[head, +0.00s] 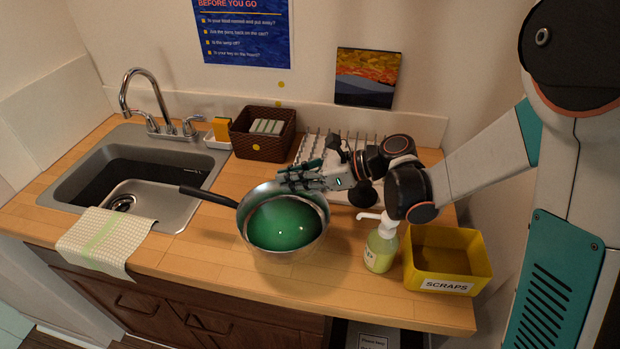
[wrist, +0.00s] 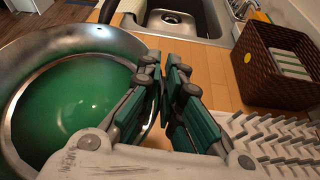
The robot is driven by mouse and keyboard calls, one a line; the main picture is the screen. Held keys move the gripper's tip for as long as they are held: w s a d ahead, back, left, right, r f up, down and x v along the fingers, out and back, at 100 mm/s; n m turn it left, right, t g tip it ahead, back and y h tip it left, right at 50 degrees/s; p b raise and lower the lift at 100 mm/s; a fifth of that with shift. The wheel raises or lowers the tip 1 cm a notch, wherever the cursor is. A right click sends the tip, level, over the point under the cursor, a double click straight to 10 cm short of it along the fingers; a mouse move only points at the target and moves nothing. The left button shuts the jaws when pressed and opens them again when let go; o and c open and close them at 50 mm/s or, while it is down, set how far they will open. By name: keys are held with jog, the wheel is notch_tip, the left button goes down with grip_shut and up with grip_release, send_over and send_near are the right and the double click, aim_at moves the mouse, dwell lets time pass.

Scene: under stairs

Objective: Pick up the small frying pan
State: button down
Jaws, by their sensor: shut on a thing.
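The frying pan (head: 285,222) is silver outside with a green inside and a dark handle (head: 208,195) that points left toward the sink. Its open side shows to the head view; I cannot tell whether its base touches the counter. My gripper (head: 303,182) is shut on the pan's rim, on its far right side. In the wrist view the pan (wrist: 70,100) fills the left, and the gripper (wrist: 163,92) has its fingers close together at the rim. The fingers hide the gripped part of the rim.
The sink (head: 130,180) and a checked towel (head: 105,240) lie left on the wooden counter. A brown basket (head: 262,147) and dish rack (head: 345,150) stand behind. A soap bottle (head: 381,248) and yellow scraps bin (head: 447,255) stand right of the pan. The front counter is clear.

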jog(key=w+a+p, duration=0.1)
jog(key=a, duration=1)
jog(key=shift+w+p, duration=0.3)
jog(key=shift+a, duration=0.1)
